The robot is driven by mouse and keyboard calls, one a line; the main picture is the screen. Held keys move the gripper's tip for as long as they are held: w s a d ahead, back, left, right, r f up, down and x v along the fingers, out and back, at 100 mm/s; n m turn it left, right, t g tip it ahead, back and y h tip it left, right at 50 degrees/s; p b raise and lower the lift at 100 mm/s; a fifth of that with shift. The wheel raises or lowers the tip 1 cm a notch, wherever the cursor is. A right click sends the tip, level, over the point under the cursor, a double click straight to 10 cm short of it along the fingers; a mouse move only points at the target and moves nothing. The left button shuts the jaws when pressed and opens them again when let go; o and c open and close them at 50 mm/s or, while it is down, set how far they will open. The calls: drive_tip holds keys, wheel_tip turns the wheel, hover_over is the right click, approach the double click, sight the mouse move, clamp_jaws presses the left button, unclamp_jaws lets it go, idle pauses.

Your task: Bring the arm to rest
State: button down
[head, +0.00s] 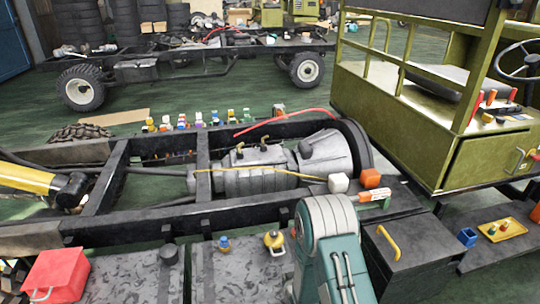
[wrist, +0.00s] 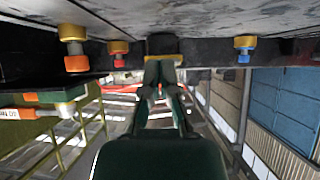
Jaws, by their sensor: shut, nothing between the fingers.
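My arm (head: 335,235), teal with a pale grey rounded joint, rises at the bottom centre of the head view, in front of the chassis. My gripper does not show there. In the wrist view my gripper (wrist: 163,68) is shut, its two dark green fingers together and empty. The wrist picture looks upside down, with a dark surface along its top. A yellow-topped item (wrist: 118,47) stands left of the fingers and a yellow and blue one (wrist: 244,43) right of them. Another yellow part (wrist: 163,57) lies just at the fingertips; I cannot tell whether they touch.
A truck chassis (head: 185,212) with a grey gearbox (head: 250,175) lies ahead. A red toolbox (head: 57,276) is at lower left, a black box (head: 400,262) right of my arm. An olive cab (head: 480,150) fills the right. Green floor (head: 200,95) is open behind the chassis.

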drive_tip(key=s+d+r+m+g+h, duration=0.1)
drive_tip(key=s+d+r, duration=0.1)
drive_tip(key=r, duration=1.2)
drive_tip(key=s+d+r+g, duration=0.1)
drive_tip(key=s+d+r, duration=0.15)
drive_tip(key=r, duration=1.05)
drive_tip(key=s+d+r+g, duration=0.1)
drive_tip(key=s+r, duration=0.3)
drive_tip(key=s, duration=0.4)
drive_tip(key=s+d+r+g, duration=0.1)
drive_tip(key=s+r, duration=0.4)
drive_tip(key=s, duration=0.4)
drive_tip(key=s+d+r+m+g+h, duration=0.1)
drive_tip(key=s+d+r, duration=0.1)
drive_tip(key=s+r, duration=0.3)
drive_tip(key=s, duration=0.3)
drive_tip(key=shift+s, duration=0.15)
